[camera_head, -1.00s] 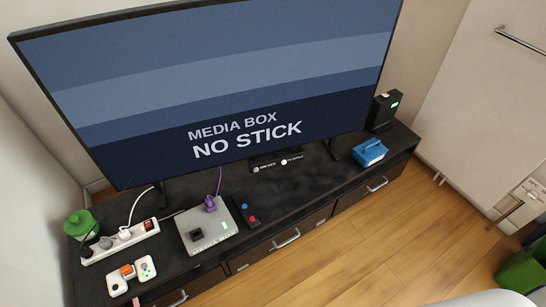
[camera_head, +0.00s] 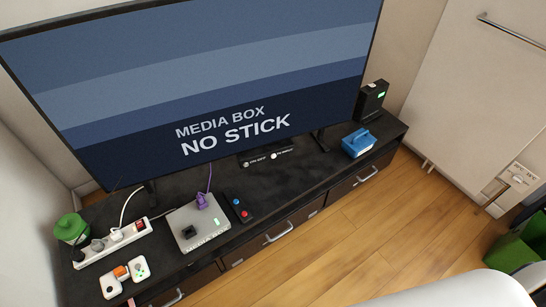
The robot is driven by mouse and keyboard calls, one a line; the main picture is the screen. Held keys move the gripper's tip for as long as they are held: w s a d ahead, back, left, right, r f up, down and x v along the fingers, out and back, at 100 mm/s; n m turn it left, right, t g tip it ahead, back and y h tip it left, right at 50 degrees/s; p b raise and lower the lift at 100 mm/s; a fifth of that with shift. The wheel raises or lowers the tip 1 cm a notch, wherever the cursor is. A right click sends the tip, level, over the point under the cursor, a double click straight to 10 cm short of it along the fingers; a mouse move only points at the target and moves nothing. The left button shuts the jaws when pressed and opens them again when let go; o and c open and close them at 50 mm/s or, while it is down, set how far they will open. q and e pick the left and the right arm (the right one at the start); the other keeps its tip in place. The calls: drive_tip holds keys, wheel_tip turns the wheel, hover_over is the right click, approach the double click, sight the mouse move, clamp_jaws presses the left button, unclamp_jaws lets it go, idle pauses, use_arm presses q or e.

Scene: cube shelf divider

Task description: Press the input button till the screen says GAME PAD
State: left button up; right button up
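The large TV screen (camera_head: 200,60) reads "MEDIA BOX NO STICK" in white letters over blue bands. Below it, a small dark panel (camera_head: 262,160) on the cabinet carries two pale round buttons with tiny labels. The right button (camera_head: 274,156) has a label that seems to read TV INPUT, and the left button (camera_head: 246,163) seems to be the on/off one. A white game pad (camera_head: 125,277) with orange and coloured parts lies at the front left of the cabinet. Neither of my grippers is in view.
The dark cabinet top (camera_head: 300,178) holds a grey media box (camera_head: 205,232), a dark controller (camera_head: 238,208), a power strip (camera_head: 112,245), a green pot (camera_head: 70,228), a blue box (camera_head: 358,142) and a black box (camera_head: 371,100).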

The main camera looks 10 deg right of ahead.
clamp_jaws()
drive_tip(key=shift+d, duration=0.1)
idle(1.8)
